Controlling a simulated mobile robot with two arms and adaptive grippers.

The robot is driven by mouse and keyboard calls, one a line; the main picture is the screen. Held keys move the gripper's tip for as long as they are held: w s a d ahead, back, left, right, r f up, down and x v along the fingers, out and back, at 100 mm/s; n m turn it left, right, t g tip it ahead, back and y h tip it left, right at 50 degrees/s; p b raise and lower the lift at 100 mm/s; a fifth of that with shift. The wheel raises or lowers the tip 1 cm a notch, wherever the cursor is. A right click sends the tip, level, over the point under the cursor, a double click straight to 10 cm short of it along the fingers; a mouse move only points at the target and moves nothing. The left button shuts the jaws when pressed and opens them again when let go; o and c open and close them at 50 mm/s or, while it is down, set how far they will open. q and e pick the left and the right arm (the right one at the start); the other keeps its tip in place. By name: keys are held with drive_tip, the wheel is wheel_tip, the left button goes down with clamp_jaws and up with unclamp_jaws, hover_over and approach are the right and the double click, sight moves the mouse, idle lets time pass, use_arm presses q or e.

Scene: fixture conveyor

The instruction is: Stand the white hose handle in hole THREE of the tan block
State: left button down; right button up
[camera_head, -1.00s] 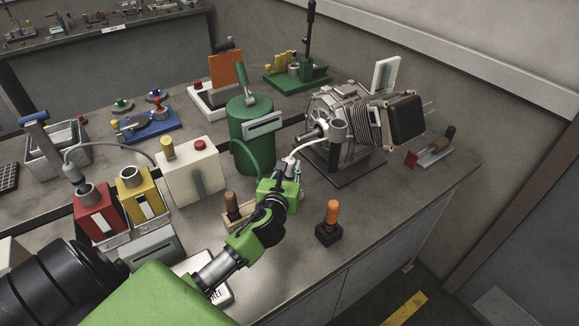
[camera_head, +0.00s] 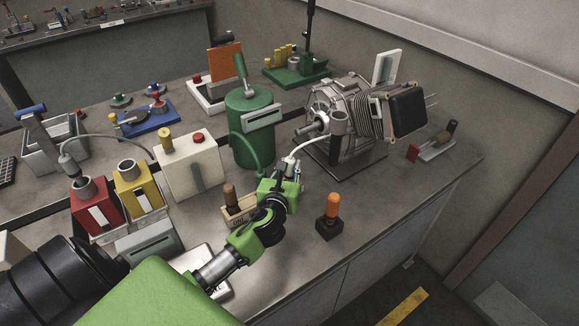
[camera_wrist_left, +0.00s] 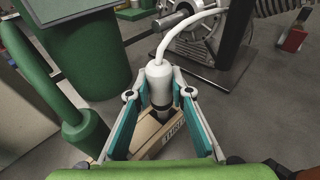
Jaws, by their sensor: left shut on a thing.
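The white hose handle (camera_wrist_left: 158,85) is held between the fingers of my left gripper (camera_wrist_left: 162,100), with its hose rising from the top. It looks upright, and its dark lower end is over the tan block (camera_wrist_left: 146,141). The label reading THREE faces my wrist camera. Whether the tip is in a hole or just above it I cannot tell. In the head view the tan block (camera_head: 232,217) is partly behind my left gripper (camera_head: 282,183), and a brown-topped handle (camera_head: 229,194) stands at its left end. The white hose (camera_head: 305,148) runs toward the engine. My right gripper is out of view.
The green canister (camera_head: 250,130) and its green hose (camera_wrist_left: 35,80) are close on the left. The engine (camera_head: 350,110) stands behind the gripper. An orange-topped handle in a black block (camera_head: 329,217) stands to the right. Bare bench lies in front of it.

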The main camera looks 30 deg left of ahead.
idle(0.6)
use_arm(q)
drive_tip(key=c, duration=2.1)
unclamp_jaws()
drive_tip(key=shift+f, duration=0.1)
drive_tip(key=shift+c, duration=0.2)
drive_tip(key=o, duration=0.6)
drive_tip(key=shift+c, duration=0.2)
